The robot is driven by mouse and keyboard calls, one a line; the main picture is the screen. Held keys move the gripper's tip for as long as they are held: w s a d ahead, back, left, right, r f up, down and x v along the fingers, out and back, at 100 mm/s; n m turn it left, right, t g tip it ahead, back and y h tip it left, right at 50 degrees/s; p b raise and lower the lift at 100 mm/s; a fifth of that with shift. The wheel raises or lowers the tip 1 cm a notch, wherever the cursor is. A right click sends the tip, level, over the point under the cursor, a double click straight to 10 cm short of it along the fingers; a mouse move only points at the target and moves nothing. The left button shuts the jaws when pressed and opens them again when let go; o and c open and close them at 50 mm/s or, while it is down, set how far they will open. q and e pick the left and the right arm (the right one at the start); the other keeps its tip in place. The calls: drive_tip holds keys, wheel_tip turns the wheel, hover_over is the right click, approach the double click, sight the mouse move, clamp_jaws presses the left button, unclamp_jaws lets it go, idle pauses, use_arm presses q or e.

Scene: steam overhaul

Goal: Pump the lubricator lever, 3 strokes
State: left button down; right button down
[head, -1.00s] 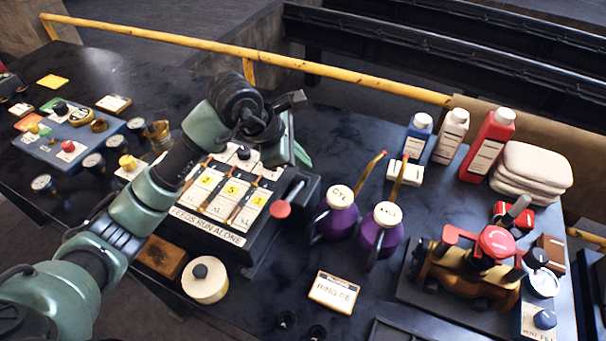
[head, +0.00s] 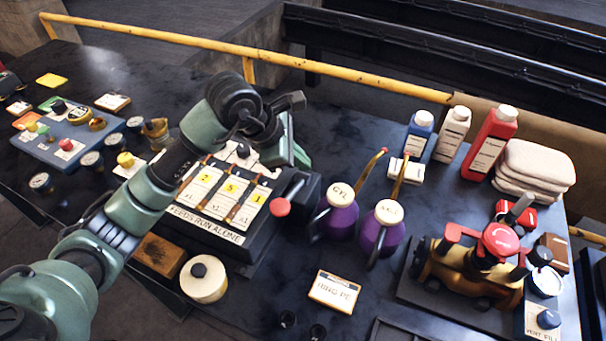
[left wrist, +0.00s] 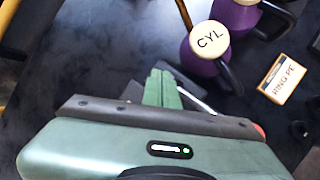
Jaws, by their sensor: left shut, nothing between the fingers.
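The lubricator (head: 208,231) is a black box with a cream front marked "FEEDS RUN ALONE" and several feed strips. Its lever (head: 293,190) is a metal rod ending in a red knob (head: 280,207) on the right side of the box. In the left wrist view the rod (left wrist: 197,100) shows beside the fingers and the knob (left wrist: 259,130) is mostly hidden behind my gripper body. My left gripper (head: 300,156) is shut and empty, above the lever end of the box. Its green fingertips (left wrist: 163,78) are together; I cannot tell whether they touch the lever. My right gripper is not in view.
Purple oil cans, one marked CYL (head: 337,215), stand just right of the lever. A "RING PE" card (head: 336,291) lies in front. A brass valve assembly (head: 472,270), bottles and folded cloths (head: 533,169) are at the right. A yellow rail (head: 350,77) runs behind the bench.

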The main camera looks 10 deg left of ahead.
sight(301, 177)
use_arm(q)
drive_tip(key=shift+s+f+b, duration=0.4)
drive_tip(key=shift+f+b, duration=0.2)
drive_tip(key=shift+f, duration=0.15)
drive_tip(key=shift+s+f+b, duration=0.4)
drive_tip(key=shift+f+b, duration=0.2)
drive_tip(key=shift+f, duration=0.15)
idle(1.4)
drive_tip(key=shift+r, duration=0.1)
drive_tip(key=shift+w+r, duration=0.35)
drive_tip(key=shift+r, duration=0.15)
drive_tip(key=r+p, duration=0.1)
drive_tip(key=w+r, duration=0.1)
drive_tip(key=r, duration=0.1)
drive_tip(key=r+p, duration=0.1)
drive_tip(key=shift+w+r+p, duration=0.15)
drive_tip(key=shift+w+p, duration=0.15)
drive_tip(key=shift+w, duration=0.05)
drive_tip(key=shift+w+d+r, duration=0.1)
drive_tip(key=shift+w+r, duration=0.05)
drive_tip(key=shift+r, duration=0.35)
drive_tip(key=shift+r, duration=0.1)
